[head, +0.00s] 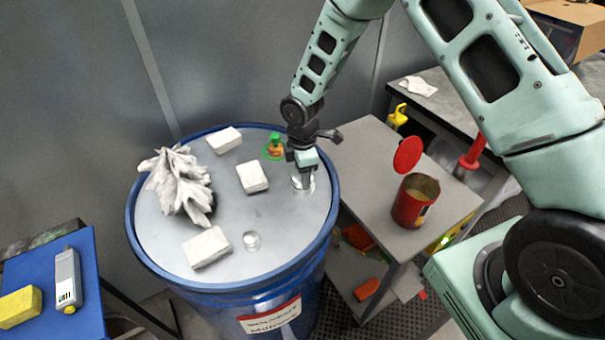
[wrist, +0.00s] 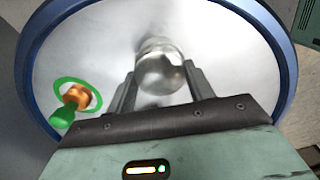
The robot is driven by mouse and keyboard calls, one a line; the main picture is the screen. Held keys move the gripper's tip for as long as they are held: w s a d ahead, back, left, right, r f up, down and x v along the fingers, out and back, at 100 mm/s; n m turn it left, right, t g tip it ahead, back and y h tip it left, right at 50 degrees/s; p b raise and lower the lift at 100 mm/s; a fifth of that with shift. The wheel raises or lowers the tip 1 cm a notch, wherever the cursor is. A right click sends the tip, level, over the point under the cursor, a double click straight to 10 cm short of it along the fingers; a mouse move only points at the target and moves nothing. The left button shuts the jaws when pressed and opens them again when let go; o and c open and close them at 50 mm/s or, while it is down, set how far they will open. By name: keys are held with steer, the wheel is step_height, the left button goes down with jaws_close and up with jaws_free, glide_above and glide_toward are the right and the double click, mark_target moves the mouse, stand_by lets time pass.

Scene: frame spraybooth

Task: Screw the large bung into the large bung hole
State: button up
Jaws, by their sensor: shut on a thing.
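My gripper (head: 305,166) points down over the right side of the lid of a blue drum (head: 328,226). In the wrist view my gripper (wrist: 160,82) is shut on a round, shiny metal bung (wrist: 160,62), with one finger on each side. In the head view the metal piece under my gripper (head: 302,184) sits at the lid, partly hidden by the fingers. The bung hole is hidden beneath it, and I cannot tell how deep the bung sits. A smaller metal plug (head: 252,240) is on the lid towards the front.
Several white blocks (head: 252,177) and a crumpled grey-white rag (head: 180,182) lie on the lid. An orange and green fitting (head: 276,148) in a green ring stands close behind my gripper. A red can (head: 414,200) stands on a grey cart at right.

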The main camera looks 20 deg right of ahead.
steer(key=shift+a, duration=0.25)
steer(key=shift+m+b, duration=0.55)
steer(key=shift+m, duration=1.75)
steer(key=shift+r, duration=0.1)
steer(key=o, duration=0.8)
steer(key=shift+d, duration=0.1)
